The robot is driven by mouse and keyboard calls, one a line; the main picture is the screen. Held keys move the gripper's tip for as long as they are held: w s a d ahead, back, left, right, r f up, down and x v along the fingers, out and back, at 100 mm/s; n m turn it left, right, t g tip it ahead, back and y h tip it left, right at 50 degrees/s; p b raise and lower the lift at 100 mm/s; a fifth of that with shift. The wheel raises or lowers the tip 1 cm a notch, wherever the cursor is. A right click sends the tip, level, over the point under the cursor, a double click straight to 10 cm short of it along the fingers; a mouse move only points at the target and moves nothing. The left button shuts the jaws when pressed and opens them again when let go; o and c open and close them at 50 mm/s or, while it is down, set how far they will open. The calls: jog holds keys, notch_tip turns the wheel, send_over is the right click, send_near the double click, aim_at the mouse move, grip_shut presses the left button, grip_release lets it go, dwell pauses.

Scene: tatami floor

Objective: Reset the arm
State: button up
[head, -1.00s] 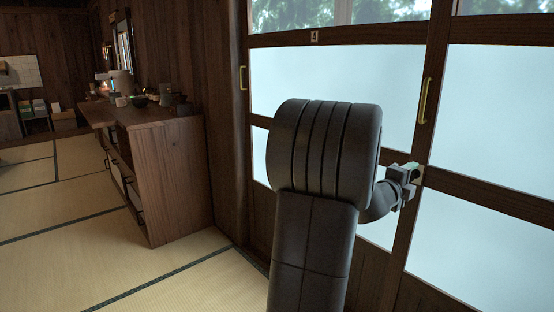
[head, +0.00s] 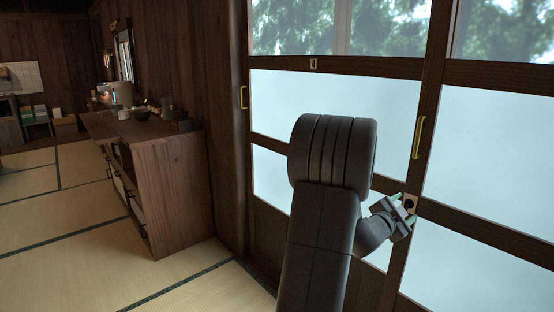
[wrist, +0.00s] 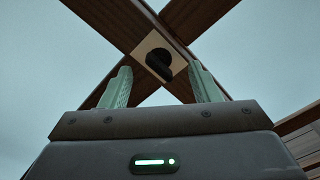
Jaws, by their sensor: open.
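My gripper (head: 408,207) is at the end of my dark arm, in front of the sliding door's wooden frame in the head view. In the wrist view its two pale green fingers (wrist: 160,88) stand apart with nothing between them. Beyond them, a dark round knob on a light square plate (wrist: 153,47) sits where the door's wooden bars cross. The knob plate also shows beside the gripper in the head view (head: 410,203). I cannot tell from these views whether the fingers touch it.
The door has frosted panels (head: 340,110) and brass handles, one on the right (head: 419,137) and one on the left (head: 243,97). A wooden cabinet (head: 178,195) with cups and bowls stands at left. The tatami floor (head: 60,270) is clear at the front left.

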jog(key=n+p, duration=0.4)
jog(key=p, duration=0.1)
jog(key=n+p, duration=0.1)
jog(key=p, duration=0.1)
jog(key=shift+w+a+r+n, duration=0.1)
jog(key=shift+r+n, duration=0.15)
jog(key=shift+n, duration=0.15)
jog(key=shift+f+n+p, duration=0.15)
jog(key=shift+n+p, duration=0.85)
jog(key=shift+p, duration=0.4)
jog(key=shift+f, duration=0.1)
